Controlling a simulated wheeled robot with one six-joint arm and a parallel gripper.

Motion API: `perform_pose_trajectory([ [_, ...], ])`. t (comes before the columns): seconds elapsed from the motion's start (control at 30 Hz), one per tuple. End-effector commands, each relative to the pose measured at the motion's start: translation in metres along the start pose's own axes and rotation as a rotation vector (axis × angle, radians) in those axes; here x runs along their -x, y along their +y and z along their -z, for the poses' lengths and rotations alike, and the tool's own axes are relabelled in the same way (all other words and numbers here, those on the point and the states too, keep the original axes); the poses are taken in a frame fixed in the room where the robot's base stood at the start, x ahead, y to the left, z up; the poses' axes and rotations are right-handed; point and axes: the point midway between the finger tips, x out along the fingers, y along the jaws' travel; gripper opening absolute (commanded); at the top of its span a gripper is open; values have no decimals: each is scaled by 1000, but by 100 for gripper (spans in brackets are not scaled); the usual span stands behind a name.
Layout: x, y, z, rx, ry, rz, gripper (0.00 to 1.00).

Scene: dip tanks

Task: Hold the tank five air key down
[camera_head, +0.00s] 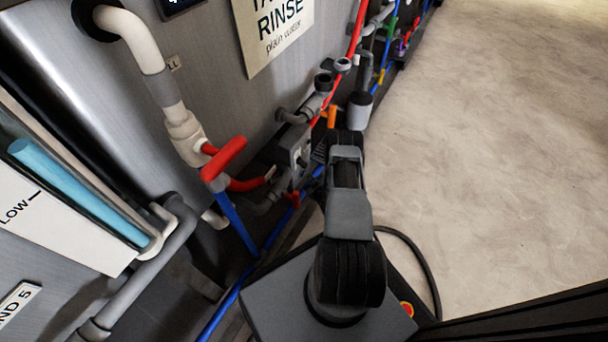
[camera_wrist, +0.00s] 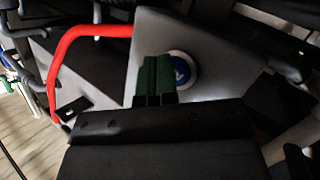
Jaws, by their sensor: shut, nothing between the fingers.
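A round blue key (camera_wrist: 181,69) with a white mark and a pale ring sits on a grey panel (camera_wrist: 205,45) in the wrist view. I take it for the air key; no tank number shows on it. My gripper (camera_wrist: 156,60) is shut and empty, its green fingers side by side. The fingertips overlap the left part of the key in the picture. I cannot tell whether they touch it or whether it is pressed in. In the head view a small grey box (camera_head: 299,155) stands beside the end of my arm; the key cannot be made out there.
A red-handled valve (camera_head: 224,158) on a white pipe (camera_head: 150,62) stands left of my arm. A red bent tube (camera_wrist: 90,30) shows in the wrist view. Blue and red lines run along the steel tanks. A RINSE sign (camera_head: 278,30) hangs above. The pale floor (camera_head: 500,150) at right is clear.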

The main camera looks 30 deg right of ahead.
Motion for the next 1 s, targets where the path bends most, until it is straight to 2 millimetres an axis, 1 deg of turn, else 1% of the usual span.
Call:
perform_pose_trajectory([
  [1.0,-7,-3,4,0,1,0,0],
])
